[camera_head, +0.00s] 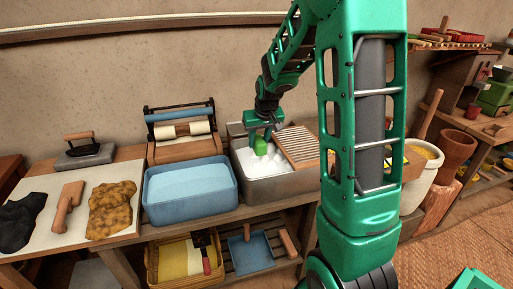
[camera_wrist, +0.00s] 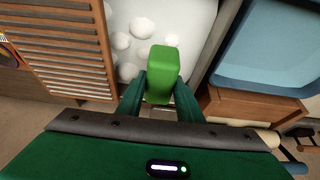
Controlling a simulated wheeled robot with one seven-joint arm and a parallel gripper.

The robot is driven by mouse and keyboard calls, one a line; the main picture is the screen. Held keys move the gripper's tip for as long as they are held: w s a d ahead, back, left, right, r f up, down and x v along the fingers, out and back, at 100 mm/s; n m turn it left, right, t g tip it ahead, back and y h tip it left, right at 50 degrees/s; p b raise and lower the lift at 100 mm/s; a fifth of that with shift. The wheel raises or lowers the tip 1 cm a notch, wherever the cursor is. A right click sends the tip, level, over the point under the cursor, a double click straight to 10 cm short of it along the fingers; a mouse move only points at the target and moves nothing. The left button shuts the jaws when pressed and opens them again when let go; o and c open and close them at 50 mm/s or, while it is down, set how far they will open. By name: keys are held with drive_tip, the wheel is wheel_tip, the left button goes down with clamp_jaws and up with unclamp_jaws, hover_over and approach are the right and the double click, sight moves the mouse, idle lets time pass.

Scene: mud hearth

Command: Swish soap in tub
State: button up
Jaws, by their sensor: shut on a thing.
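The green soap bar (camera_head: 260,146) is held in my gripper (camera_head: 263,135), over the left part of the grey metal tub (camera_head: 284,186). White suds (camera_head: 254,161) lie in the tub just under it. In the wrist view the soap (camera_wrist: 162,72) sits between the two fingers of my gripper (camera_wrist: 161,88), which are shut on it. White foam clumps (camera_wrist: 141,28) and pale liquid show beyond the bar. I cannot tell whether the soap's lower end touches the foam.
A blue basin of water (camera_head: 190,199) stands left of the tub. A wringer with rollers (camera_head: 183,130) is behind it. A board (camera_head: 60,222) with a brush, a dark cloth and a mustard cloth lies far left.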

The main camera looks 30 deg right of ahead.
drive_tip(key=shift+r, duration=3.1)
